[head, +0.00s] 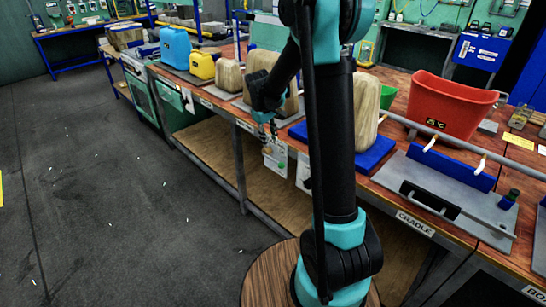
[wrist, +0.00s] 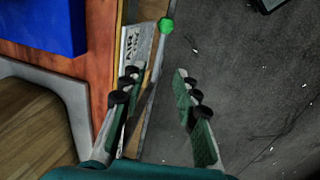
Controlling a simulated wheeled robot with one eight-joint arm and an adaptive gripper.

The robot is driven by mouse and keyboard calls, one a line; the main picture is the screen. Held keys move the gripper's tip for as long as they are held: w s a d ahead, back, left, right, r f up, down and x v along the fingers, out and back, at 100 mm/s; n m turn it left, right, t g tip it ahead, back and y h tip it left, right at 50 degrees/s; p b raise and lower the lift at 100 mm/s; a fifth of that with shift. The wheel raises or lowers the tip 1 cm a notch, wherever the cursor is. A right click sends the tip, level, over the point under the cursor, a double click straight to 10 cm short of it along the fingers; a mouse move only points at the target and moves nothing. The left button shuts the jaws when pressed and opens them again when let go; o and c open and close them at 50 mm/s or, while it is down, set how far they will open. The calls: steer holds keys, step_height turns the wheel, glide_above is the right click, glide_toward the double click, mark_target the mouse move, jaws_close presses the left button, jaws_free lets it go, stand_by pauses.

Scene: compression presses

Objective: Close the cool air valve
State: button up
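The valve handle shows in the wrist view as a thin rod with a green ball knob (wrist: 166,26) at its end. It stands beside a pale label plate (wrist: 133,42) reading "AIR" on the bench's front edge. My gripper (wrist: 156,74) is open, its two fingers spread. In the picture the rod runs between the fingers, nearer the left one; I see no clear contact, and depth is hard to judge. The knob lies beyond the fingertips. In the head view my gripper (head: 268,130) hangs at the bench front by a small white plate (head: 275,158). The rod's base is hidden.
The wooden bench (head: 222,104) runs along the right, carrying pale blocks, a blue jug (head: 175,47), a yellow jug (head: 202,65) and a red bin (head: 450,103). A "CRADLE" plate (head: 415,223) is on its front edge. The dark floor (head: 110,170) at left is free.

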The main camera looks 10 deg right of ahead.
mark_target(273, 160)
steer(key=f, duration=0.3)
steer(key=d+f, duration=0.1)
steer(key=f, duration=0.3)
steer(key=w+f, duration=0.1)
steer(key=f, duration=0.2)
steer(key=shift+d+f, duration=0.35)
jaws_close()
